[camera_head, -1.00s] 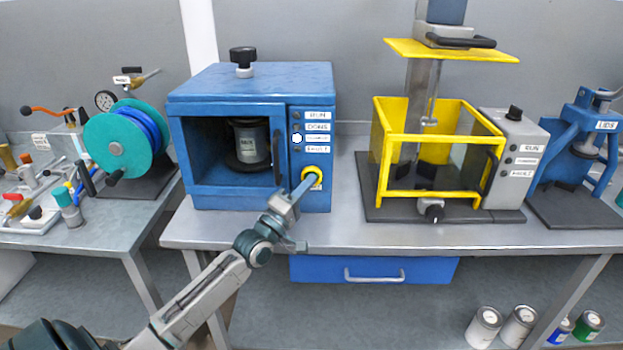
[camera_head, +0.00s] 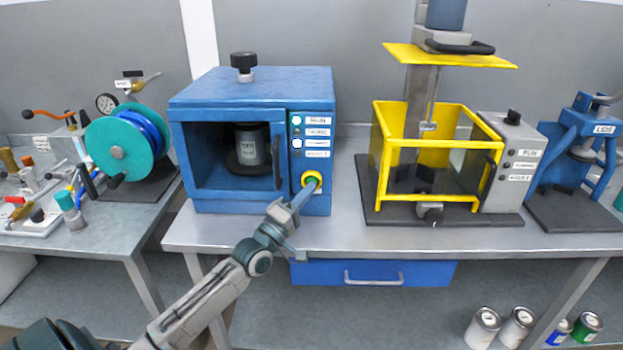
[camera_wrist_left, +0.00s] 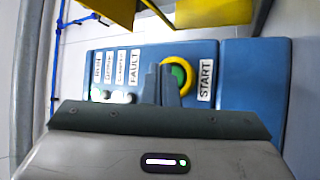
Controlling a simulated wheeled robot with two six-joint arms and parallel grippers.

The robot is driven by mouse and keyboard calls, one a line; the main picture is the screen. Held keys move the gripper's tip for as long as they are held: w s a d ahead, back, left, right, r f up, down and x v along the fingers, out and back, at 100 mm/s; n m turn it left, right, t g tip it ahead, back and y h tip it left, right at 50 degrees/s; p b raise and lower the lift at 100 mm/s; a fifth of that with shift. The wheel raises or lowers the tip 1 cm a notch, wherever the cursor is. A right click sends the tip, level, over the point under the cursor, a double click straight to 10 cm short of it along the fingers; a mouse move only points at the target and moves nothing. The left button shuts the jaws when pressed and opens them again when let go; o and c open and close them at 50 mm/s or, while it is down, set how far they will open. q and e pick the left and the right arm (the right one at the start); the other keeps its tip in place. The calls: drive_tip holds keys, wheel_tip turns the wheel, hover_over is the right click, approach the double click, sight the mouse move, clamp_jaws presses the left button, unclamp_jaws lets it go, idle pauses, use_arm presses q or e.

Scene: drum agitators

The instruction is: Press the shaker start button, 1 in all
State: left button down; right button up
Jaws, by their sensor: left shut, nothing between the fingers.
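The blue shaker (camera_head: 250,88) stands on the bench with a dark can (camera_head: 251,147) inside its open-fronted chamber. Its start button (camera_head: 312,181), green in a yellow ring, is low on the right-hand panel. In the left wrist view the button (camera_wrist_left: 178,74) shows beside the START label, partly behind the fingers. My left gripper (camera_head: 306,190) is shut and empty, its tips at the button's lower left edge. I cannot tell whether they press it. The RUN lamp (camera_head: 296,120) glows green and a lower lamp (camera_head: 297,143) glows white. My right gripper is out of view.
A yellow-framed machine (camera_head: 430,142) stands to the right of the shaker, with bare bench between. A teal reel (camera_head: 118,153) stands on the left bench. A blue drawer (camera_head: 420,272) hangs under the bench front. Several cans (camera_head: 516,326) sit low at the right.

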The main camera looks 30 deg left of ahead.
use_arm(q)
drive_tip(key=shift+s+d+p, duration=0.45)
drive_tip(key=shift+s+p, duration=0.05)
drive_tip(key=shift+s, duration=0.2)
drive_tip(key=shift+s+d+p, duration=0.4)
drive_tip(key=shift+s+p, duration=0.05)
drive_tip(key=shift+s, duration=0.3)
drive_tip(key=shift+s+d+p, duration=0.45)
drive_tip(key=shift+s+p, duration=0.05)
drive_tip(key=shift+s, duration=0.2)
